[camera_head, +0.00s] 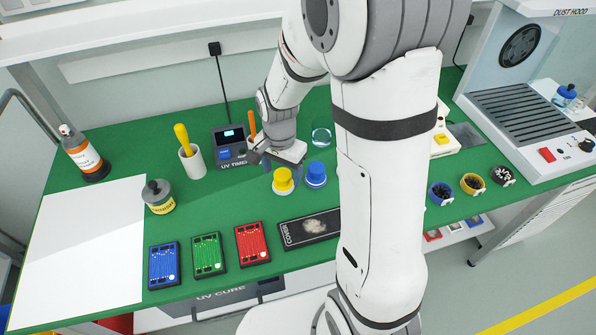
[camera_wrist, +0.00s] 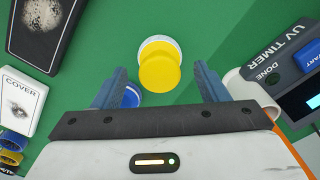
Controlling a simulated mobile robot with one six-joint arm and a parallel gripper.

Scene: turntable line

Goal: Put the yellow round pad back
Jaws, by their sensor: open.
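The yellow round pad (camera_head: 283,181) stands on the green table below my gripper, with a narrower knob on top. In the wrist view the yellow pad (camera_wrist: 160,72) lies between my fingers, with a pale round edge showing beneath it. A similar blue round pad (camera_head: 316,175) stands just to its right; in the wrist view the blue pad (camera_wrist: 132,95) is partly hidden behind my left finger. My gripper (camera_head: 283,168) is open and empty above the yellow pad. In the wrist view both fingers of my gripper (camera_wrist: 162,85) are apart, one each side of it.
The UV timer (camera_head: 232,150) and a white cup (camera_head: 192,162) stand to the left. Blue (camera_head: 440,193), yellow (camera_head: 472,184) and black (camera_head: 503,176) round holders stand at right.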

